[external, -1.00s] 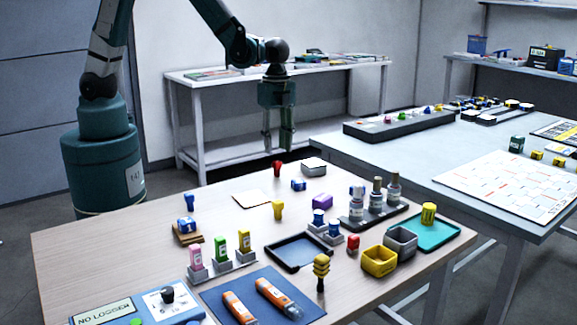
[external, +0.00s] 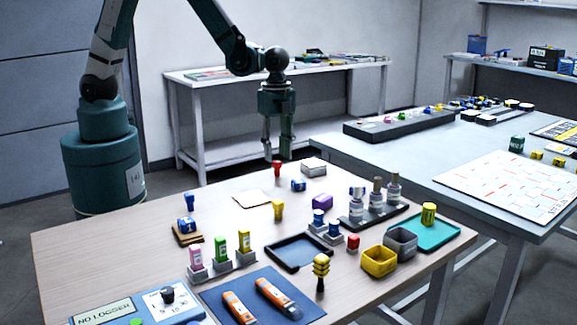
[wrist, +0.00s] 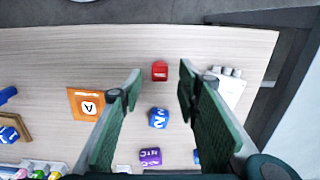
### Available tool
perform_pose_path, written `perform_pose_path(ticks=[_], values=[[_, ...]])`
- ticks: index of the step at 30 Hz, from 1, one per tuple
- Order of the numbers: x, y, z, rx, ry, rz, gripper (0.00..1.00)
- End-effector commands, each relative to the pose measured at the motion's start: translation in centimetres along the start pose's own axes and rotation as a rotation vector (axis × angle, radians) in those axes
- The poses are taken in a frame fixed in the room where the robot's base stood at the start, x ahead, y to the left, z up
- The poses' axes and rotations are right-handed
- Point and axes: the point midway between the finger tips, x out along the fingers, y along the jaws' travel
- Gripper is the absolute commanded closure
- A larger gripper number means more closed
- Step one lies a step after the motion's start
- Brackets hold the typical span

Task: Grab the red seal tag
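The red seal tag (external: 277,168) appears to be the small red upright piece near the far edge of the wooden table. In the wrist view the red piece (wrist: 159,71) lies between and beyond my fingertips. My gripper (external: 277,153) hangs just above it in the external view, pointing down. In the wrist view my gripper (wrist: 160,82) has its two green fingers apart, with nothing held. A second red piece (external: 353,242) stands nearer the front, by the yellow bin.
A blue block (external: 298,185) and a white-topped box (external: 314,166) stand close to the red piece. An orange card (wrist: 86,103) lies left in the wrist view, and a purple block (wrist: 150,157) lies nearer. Bottles in a rack (external: 357,222) stand farther right.

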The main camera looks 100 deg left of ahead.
Motion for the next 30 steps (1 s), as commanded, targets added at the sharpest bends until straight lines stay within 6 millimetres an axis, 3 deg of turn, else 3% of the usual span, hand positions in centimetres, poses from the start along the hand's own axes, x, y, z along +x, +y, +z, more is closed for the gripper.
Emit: perform_pose_path(ticks=[7, 19, 30], values=[[0.8, 0.0, 0.0, 0.000, 0.000, 0.000, 0.67], [4.8, 0.0, 0.0, 0.000, 0.000, 0.000, 0.67], [5.2, 0.0, 0.1, 0.000, 0.000, 0.000, 0.67]])
